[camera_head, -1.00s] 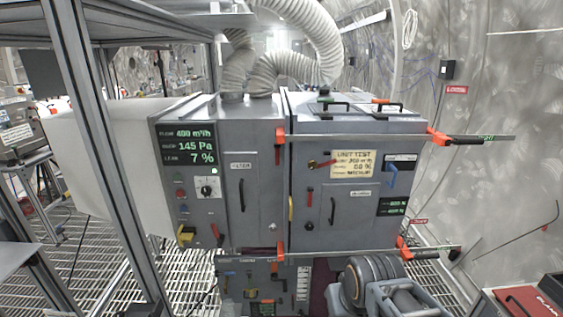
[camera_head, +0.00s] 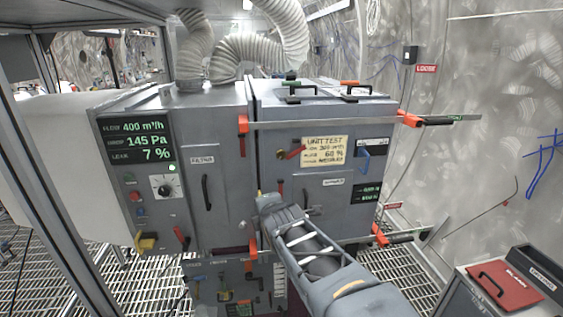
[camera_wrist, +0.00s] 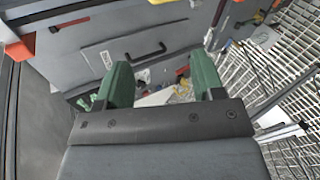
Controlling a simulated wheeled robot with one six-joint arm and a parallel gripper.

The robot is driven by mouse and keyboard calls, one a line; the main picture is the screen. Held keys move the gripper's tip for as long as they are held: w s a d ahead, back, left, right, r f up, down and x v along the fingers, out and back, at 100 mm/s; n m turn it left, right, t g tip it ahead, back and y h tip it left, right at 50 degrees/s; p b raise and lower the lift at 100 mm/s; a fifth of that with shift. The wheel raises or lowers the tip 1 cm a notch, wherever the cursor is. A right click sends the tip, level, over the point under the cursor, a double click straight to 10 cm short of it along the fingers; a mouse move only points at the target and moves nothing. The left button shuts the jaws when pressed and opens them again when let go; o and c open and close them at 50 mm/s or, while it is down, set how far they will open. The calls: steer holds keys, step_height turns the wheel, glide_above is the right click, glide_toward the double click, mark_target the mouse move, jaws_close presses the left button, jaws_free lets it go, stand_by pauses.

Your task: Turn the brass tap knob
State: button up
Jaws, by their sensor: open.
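The grey filter cabinet fills the middle of the head view. A small brass-coloured round fitting (camera_head: 282,153) with a red lever sits on its right-hand door, beside the cream label. I cannot tell for sure whether this is the tap knob. No brass knob is clear there.
Orange-ended clamp bars (camera_head: 350,122) jut out right of the cabinet. A metal frame post (camera_head: 35,200) stands at left. A grey case with a red lid (camera_head: 505,287) is at lower right. Grating floor is open between the case and cabinet.

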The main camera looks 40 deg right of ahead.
mark_target(282, 154)
steer(key=w+d+r+n+t+h+b, duration=0.2)
steer(key=d+r+n+t+h, duration=0.3)
steer(key=d+n, duration=0.5)
steer(key=w+d+p, duration=0.1)
steer(key=w, duration=0.3)
steer(key=w+d+r+n+y+p, duration=0.1)
steer(key=w, duration=0.2)
steer(key=w+d+n+p, duration=0.1)
steer(key=w+d, duration=0.1)
steer(key=w, duration=0.2)
steer(key=shift+w+r+p, duration=0.15)
steer(key=shift+w+p, duration=0.2)
steer(key=shift+c, duration=0.4)
